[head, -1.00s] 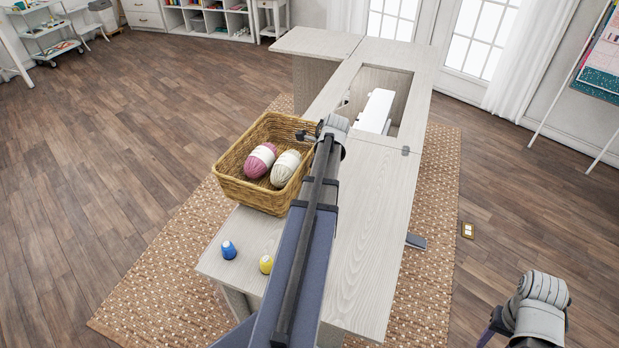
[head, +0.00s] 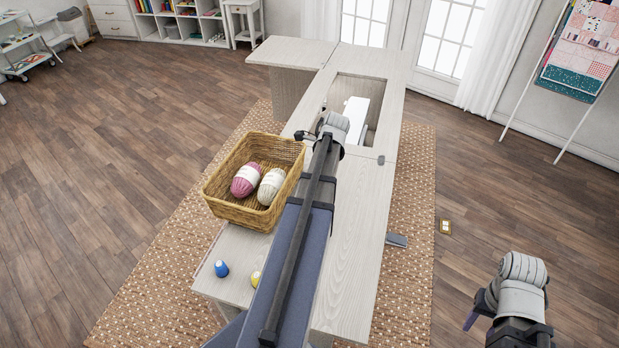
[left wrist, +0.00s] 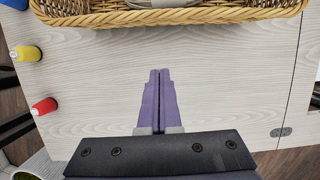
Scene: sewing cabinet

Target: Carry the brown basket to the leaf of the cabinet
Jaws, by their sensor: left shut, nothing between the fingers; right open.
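The brown basket (head: 235,210) is woven and holds a pink and a cream yarn ball. It sits upright at the left of the pale wooden cabinet (head: 355,240). A flat cabinet leaf (head: 293,53) extends left at the far end. My left gripper (head: 300,135) is mostly hidden by its wrist near the basket's far right corner. In the left wrist view its purple fingers (left wrist: 160,75) are shut and empty, above bare wood, with the basket rim (left wrist: 170,17) ahead and apart from them. My right gripper (head: 474,312) is open and empty at lower right, away from the cabinet.
A blue spool (head: 221,269) and a yellow spool (head: 256,278) stand in front of the basket; a red spool (left wrist: 44,106) shows in the left wrist view. The cabinet has an opening with a white machine (head: 357,112) inside. The far leaf is bare.

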